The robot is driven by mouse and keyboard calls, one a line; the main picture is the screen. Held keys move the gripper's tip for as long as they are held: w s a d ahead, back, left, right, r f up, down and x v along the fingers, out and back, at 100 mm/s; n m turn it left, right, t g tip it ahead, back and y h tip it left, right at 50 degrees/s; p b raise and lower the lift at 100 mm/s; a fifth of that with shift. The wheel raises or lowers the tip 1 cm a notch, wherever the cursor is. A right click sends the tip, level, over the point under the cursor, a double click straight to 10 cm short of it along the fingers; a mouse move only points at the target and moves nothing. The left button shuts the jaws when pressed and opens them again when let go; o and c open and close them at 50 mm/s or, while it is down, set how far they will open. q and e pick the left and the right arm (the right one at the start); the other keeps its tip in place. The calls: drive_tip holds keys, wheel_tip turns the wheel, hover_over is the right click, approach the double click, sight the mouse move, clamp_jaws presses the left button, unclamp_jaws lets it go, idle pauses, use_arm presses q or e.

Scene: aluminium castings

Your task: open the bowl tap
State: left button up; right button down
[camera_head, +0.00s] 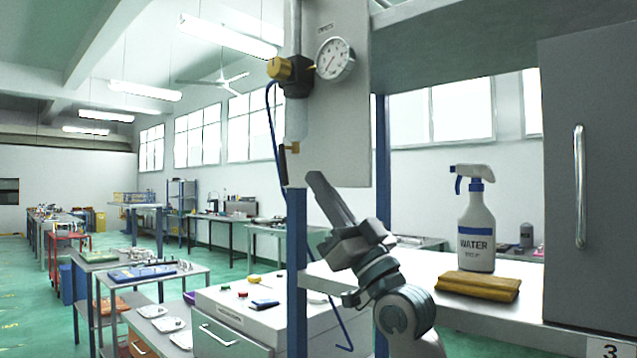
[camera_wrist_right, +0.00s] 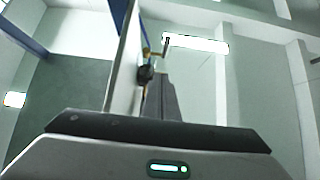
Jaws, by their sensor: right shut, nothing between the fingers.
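The bowl (camera_head: 296,120) is a pale cylinder under a black and brass regulator (camera_head: 290,72) on a grey wall panel. A small brass tap (camera_head: 292,149) sits at the bowl's lower end. A dark slim piece (camera_head: 282,165) hangs just left of and below it; I cannot tell whether it belongs to the tap or the hose. My right gripper (camera_head: 317,178) is shut and empty, its fingers pointing up, a little right of and below the tap, apart from it in the picture. In the right wrist view its fingers (camera_wrist_right: 165,95) stand beside a dark fitting (camera_wrist_right: 147,75). My left gripper is out of view.
A round gauge (camera_head: 335,58) is on the panel (camera_head: 350,120). A blue hose (camera_head: 270,120) hangs left of the bowl. A blue post (camera_head: 297,260) stands below. A spray bottle (camera_head: 477,228) and a folded yellow cloth (camera_head: 478,286) are on the right shelf.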

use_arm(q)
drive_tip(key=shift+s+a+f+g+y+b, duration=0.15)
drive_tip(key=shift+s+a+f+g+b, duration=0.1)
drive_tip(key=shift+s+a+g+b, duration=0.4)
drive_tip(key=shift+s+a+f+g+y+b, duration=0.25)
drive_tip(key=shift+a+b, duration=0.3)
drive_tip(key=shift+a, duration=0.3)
use_arm(e)
wheel_tip(320, 180, down, 8)
drive_tip(key=s+d, duration=0.2)
drive_tip(key=shift+s+r, duration=0.15)
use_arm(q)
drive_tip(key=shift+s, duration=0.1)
use_arm(e)
drive_tip(key=shift+d, duration=0.1)
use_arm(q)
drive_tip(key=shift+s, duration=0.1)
use_arm(e)
drive_tip(key=shift+s, duration=0.1)
